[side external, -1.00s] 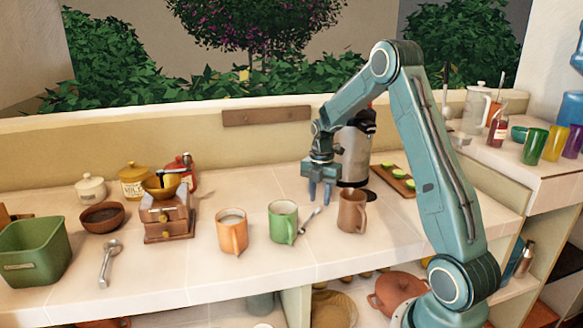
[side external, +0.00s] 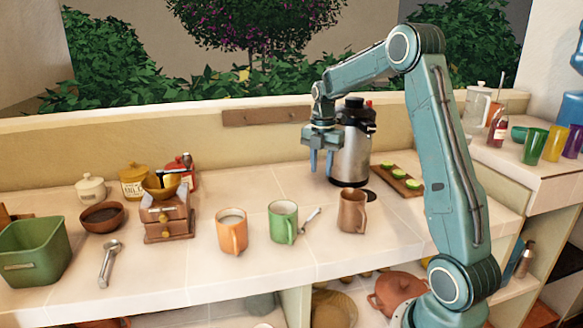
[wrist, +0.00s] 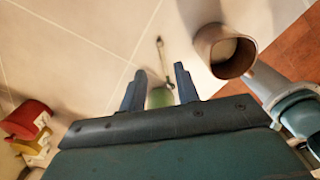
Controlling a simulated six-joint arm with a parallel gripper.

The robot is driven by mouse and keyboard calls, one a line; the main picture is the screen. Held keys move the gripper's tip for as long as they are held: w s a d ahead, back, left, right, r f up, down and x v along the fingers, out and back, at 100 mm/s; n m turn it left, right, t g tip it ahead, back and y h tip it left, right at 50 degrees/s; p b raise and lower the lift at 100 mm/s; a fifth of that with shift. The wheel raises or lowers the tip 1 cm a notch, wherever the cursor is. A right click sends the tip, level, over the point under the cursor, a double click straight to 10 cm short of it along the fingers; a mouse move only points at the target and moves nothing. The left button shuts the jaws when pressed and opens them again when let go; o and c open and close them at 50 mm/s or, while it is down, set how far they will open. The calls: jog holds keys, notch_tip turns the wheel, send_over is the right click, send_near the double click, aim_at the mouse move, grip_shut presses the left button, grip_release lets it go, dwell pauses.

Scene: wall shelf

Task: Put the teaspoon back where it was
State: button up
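The teaspoon (side external: 310,220) lies on the tiled counter between the green mug (side external: 283,222) and the brown mug (side external: 352,211). In the wrist view the teaspoon (wrist: 164,60) lies between the lines of my fingers, with the green mug (wrist: 160,97) at its near end and the brown mug (wrist: 224,50) to its right. My gripper (side external: 321,170) hangs above the counter behind the mugs, fingers pointing down, apart and empty. It touches neither the teaspoon nor a mug. In the wrist view my gripper (wrist: 160,68) also shows an open gap.
An orange mug (side external: 232,232) stands left of the green one. A steel dispenser (side external: 352,155) stands close behind and right of my gripper, near a board with green slices (side external: 397,180). A coffee grinder (side external: 168,218) and a long-handled scoop (side external: 109,262) are farther left. Bare tiles lie before the mugs.

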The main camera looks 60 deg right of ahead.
dwell(0.3)
jog(key=s+a+r+m+t, duration=0.1)
jog(key=s+a+r+m, duration=0.15)
jog(key=a, duration=0.35)
jog(key=s+a+r+m+t+h, duration=0.1)
jog(key=s+a+r+m, duration=0.1)
jog(key=a+r+m, duration=0.3)
jog(key=s+a+r+m+t, duration=0.1)
jog(key=s+a+r, duration=0.1)
jog(key=a, duration=0.4)
jog(key=s+a+m+t+y, duration=0.1)
jog(key=s+a+m+t, duration=0.1)
jog(key=s+a+m, duration=0.7)
jog(key=shift+s+a+f+t, duration=0.35)
jog(key=shift+s+a, duration=0.6)
jog(key=shift+s, duration=1.25)
jog(key=shift+m, duration=0.25)
